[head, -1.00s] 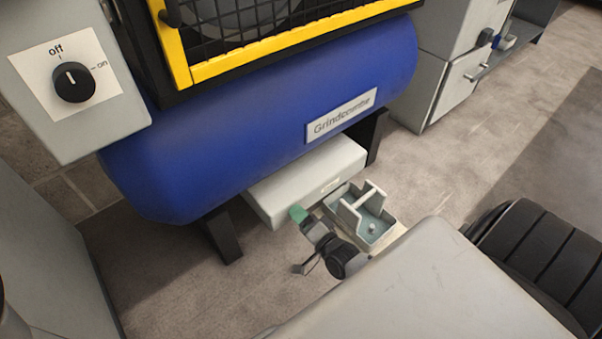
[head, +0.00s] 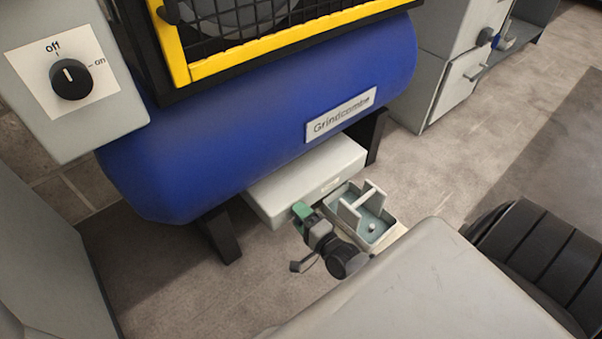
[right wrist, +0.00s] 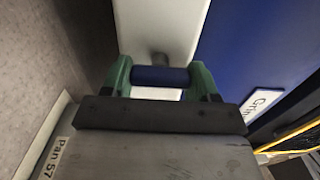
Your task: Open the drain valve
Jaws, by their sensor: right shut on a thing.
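My right gripper (head: 302,210), with green fingers, is low in front of the blue tank (head: 250,130) in the head view. In the right wrist view its two fingers (right wrist: 160,80) are shut on the ends of a short blue bar, which I take for the drain valve's handle (right wrist: 160,76). A grey stem (right wrist: 158,59) meets the bar from the white surface (right wrist: 160,20) behind it. In the head view the valve is hidden by the gripper, and how far it is turned cannot be told. My left gripper is not in view.
A pale box (head: 305,180) sits under the tank. An open grey tray with a handle (head: 388,238) stands beside my right gripper. A switch box with a black knob (head: 71,79), its mark toward "off", is at upper left. Clear floor (head: 450,160) lies at right.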

